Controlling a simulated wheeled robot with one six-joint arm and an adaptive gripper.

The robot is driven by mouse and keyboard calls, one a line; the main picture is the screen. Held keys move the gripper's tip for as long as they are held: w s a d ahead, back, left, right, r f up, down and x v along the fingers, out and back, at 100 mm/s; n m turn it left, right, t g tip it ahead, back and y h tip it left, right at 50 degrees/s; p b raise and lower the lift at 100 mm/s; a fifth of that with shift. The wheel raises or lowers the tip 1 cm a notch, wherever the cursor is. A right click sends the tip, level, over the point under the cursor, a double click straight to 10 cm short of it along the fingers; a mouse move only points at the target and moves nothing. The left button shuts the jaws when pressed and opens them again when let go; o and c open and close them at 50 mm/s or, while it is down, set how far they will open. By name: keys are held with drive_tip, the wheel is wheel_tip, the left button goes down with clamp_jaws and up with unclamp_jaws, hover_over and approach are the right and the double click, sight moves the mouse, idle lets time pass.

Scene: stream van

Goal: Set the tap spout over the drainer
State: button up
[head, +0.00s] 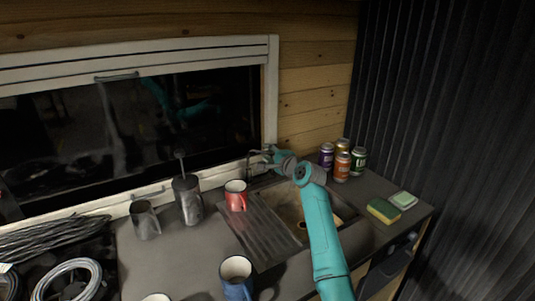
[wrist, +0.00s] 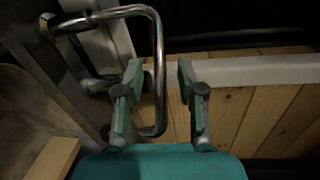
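The tap (head: 250,163) stands at the back of the counter, by the window and behind the sink; my gripper (head: 271,153) is at it and partly hides it. In the wrist view the bent chrome spout (wrist: 159,85) runs between the two fingers of my gripper (wrist: 160,72). The fingers are apart, with a clear gap on the right side of the spout; the left finger is close to it, and I cannot tell whether they touch. The ridged drainer (head: 268,228) lies left of the sink basin (head: 290,212).
A red mug (head: 236,196) stands at the drainer's far left corner. Several cans (head: 342,165) stand right of the tap. A sponge (head: 384,210) lies right of the sink. A blue mug (head: 236,278) is in front, and a dark canister (head: 188,200) stands left.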

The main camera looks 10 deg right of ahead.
drive_tip(key=shift+w+a, duration=0.15)
drive_tip(key=shift+w, duration=0.25)
clamp_jaws()
